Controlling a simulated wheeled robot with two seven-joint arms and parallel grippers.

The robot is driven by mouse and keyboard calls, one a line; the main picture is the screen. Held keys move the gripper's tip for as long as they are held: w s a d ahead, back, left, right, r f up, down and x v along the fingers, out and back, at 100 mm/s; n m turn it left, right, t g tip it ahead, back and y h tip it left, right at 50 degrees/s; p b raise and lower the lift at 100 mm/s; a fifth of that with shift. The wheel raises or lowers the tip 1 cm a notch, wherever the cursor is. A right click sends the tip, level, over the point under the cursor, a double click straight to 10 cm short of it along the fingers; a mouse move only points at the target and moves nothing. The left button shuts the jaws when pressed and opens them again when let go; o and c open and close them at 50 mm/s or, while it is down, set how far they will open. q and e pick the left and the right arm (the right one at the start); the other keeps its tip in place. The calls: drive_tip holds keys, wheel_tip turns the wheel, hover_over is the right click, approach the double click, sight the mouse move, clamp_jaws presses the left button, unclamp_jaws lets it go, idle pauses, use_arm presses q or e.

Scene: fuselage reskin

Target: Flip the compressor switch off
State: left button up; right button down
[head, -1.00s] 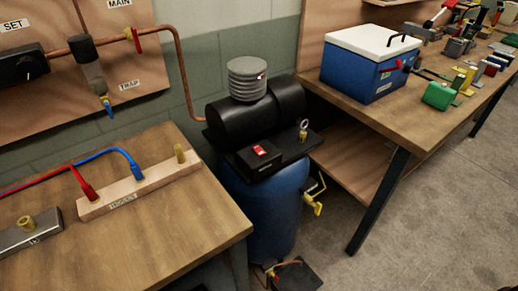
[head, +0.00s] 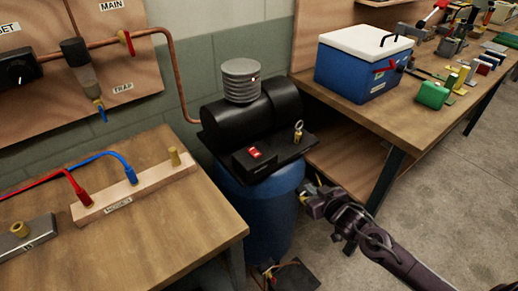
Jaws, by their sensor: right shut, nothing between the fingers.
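The compressor (head: 251,118) has a black motor body and a grey ribbed head on top of a blue tank (head: 268,215). Its red rocker switch (head: 255,153) sits on a black box (head: 250,163) at the front of the top plate. My right gripper (head: 306,192) is in front of the tank's right side, below and to the right of the switch, and apart from it. Its fingers are shut and hold nothing. My left gripper is not in view.
A ring-topped brass fitting (head: 298,132) stands right of the switch. A wooden bench (head: 190,236) with a hose block (head: 150,183) is at left. Another bench (head: 400,125) at right carries a blue cooler (head: 357,75) and tools. A dark pedal-like plate (head: 292,277) lies on the floor.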

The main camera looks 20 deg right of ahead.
drive_tip(key=a+r+n+t+y, duration=0.1)
drive_tip(key=a+r+y, duration=0.1)
drive_tip(key=a+r, duration=0.3)
drive_tip(key=s+a+r+n+t+y, duration=0.1)
drive_tip(key=a+r, duration=0.4)
drive_tip(key=r, duration=0.8)
drive_tip(key=shift+s+a+r+y, duration=0.15)
drive_tip(key=shift+s+r+y, duration=0.05)
drive_tip(key=shift+y, duration=0.5)
drive_tip(key=p, duration=0.1)
hover_over(259, 155)
drive_tip(key=shift+s+d+f, duration=0.25)
drive_tip(key=shift+s+f, duration=0.2)
drive_tip(key=f, duration=0.1)
drive_tip(key=w+f, duration=0.1)
drive_tip(key=f, duration=0.1)
drive_tip(key=shift+a+f, duration=0.15)
drive_tip(key=shift+a, duration=0.05)
drive_tip(key=shift+f, duration=0.55)
